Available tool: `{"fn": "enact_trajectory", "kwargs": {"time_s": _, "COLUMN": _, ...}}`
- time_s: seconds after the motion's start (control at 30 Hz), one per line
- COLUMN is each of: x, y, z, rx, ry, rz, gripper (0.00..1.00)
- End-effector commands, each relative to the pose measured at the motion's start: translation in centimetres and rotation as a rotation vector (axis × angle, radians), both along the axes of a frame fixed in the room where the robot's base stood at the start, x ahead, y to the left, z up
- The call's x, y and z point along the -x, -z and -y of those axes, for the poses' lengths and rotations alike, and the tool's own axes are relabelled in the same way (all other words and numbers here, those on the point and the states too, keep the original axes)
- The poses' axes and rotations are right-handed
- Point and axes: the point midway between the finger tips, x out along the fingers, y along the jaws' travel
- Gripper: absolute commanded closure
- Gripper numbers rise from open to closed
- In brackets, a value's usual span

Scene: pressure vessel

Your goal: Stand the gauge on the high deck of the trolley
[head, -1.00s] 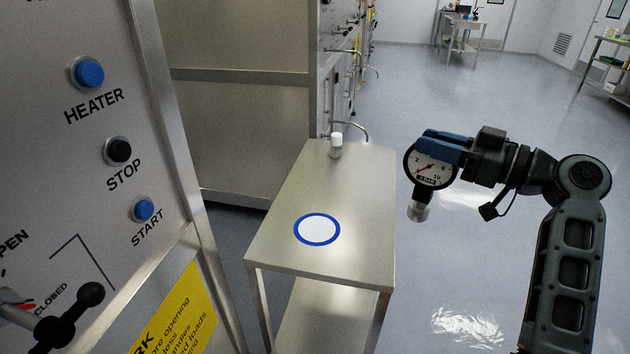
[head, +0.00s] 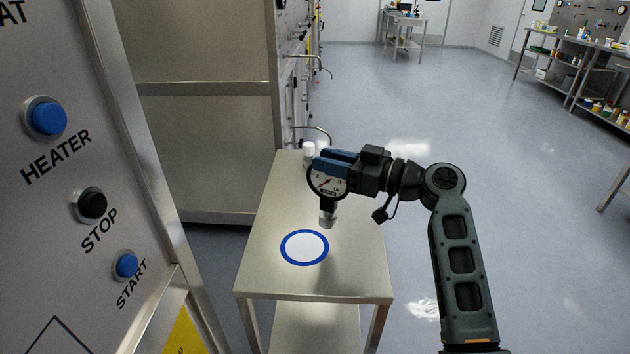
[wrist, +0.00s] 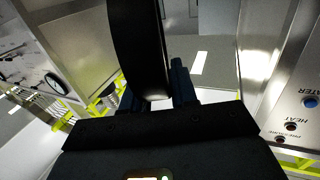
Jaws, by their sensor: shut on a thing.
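The gauge (head: 324,184) has a round white dial with a dark rim and a metal stem pointing down. My gripper (head: 332,160) is shut on it near the top of the dial and holds it upright above the trolley. In the wrist view the gauge's dark edge (wrist: 140,45) stands between my fingers. The stem end appears clear of the deck.
A small white-capped bottle (head: 308,152) stands at the deck's far end, partly behind the gripper. The control panel with HEATER, STOP and START buttons (head: 92,205) is close on the left. A lower shelf (head: 315,328) lies under the deck. Open floor (head: 500,200) lies to the right.

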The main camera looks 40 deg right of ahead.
Motion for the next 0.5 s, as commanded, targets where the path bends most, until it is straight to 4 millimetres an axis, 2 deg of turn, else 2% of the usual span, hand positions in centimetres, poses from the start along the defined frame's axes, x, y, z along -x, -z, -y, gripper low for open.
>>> {"fn": "enact_trajectory", "kwargs": {"time_s": 0.1, "x": -1.6, "y": 0.8, "z": -1.0, "rx": -0.002, "ry": 0.000, "rz": 0.002, "gripper": 1.00}}
{"fn": "enact_trajectory", "kwargs": {"time_s": 0.2, "x": -2.3, "y": 1.4, "z": -1.4, "rx": 0.000, "ry": 0.000, "rz": 0.003, "gripper": 1.00}}
{"fn": "enact_trajectory", "kwargs": {"time_s": 0.37, "x": -2.7, "y": 2.1, "z": -1.7, "rx": -0.001, "ry": 0.001, "rz": 0.002, "gripper": 1.00}}
{"fn": "enact_trajectory", "kwargs": {"time_s": 0.5, "x": -2.6, "y": 3.9, "z": -1.7, "rx": -0.003, "ry": 0.002, "rz": -0.001, "gripper": 1.00}}
